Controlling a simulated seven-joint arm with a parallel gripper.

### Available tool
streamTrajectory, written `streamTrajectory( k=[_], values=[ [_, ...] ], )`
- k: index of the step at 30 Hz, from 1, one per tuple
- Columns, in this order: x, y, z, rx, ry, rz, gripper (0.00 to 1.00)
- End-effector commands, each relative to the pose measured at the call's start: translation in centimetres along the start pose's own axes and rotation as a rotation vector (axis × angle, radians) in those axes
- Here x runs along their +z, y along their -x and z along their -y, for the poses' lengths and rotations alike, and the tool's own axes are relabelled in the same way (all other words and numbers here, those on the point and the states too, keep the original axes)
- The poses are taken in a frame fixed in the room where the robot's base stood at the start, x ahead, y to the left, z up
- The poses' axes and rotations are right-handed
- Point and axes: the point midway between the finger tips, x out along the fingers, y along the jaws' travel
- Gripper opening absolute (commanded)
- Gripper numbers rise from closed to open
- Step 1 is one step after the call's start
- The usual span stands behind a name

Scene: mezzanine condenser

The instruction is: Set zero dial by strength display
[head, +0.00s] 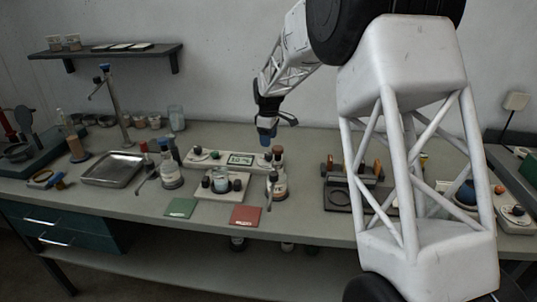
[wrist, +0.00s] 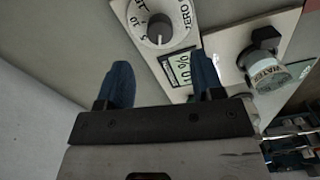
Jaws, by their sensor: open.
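The strength display (head: 241,159) is a small screen on a pale panel box (head: 215,165) in the middle of the bench. In the wrist view the display (wrist: 178,69) reads what looks like "10 %". A round dark dial (wrist: 159,29) sits beside it on a white scale plate, with "ZERO", "5" and "10" printed around it. Its exact pointer setting is unclear. My gripper (head: 267,134) is above the right end of the panel box. In the wrist view my gripper (wrist: 163,84) has its two blue fingers apart, empty, with the display between and beyond them.
A stand with a beaker (head: 221,181) and black knobs is in front of the panel box. Bottles (head: 171,174) and (head: 278,186) flank it. Green (head: 181,207) and red (head: 246,215) mats lie at the front edge. A metal tray (head: 112,169) is at left.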

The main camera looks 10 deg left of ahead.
Motion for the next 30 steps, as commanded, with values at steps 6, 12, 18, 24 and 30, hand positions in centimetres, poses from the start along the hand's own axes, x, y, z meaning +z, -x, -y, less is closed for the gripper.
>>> streamTrajectory(
  k=[6,12,18,24,30],
  values=[
    [0.0,-1.9,0.1,-0.002,0.000,0.002,0.61],
    [0.0,-4.3,0.0,-0.002,0.000,0.001,0.61],
    [0.0,-6.4,0.0,-0.002,0.000,0.001,0.61],
    [0.0,-7.3,0.0,0.000,0.000,0.000,0.61],
    [0.0,-7.3,0.0,0.000,0.000,0.000,0.61]
  ],
)
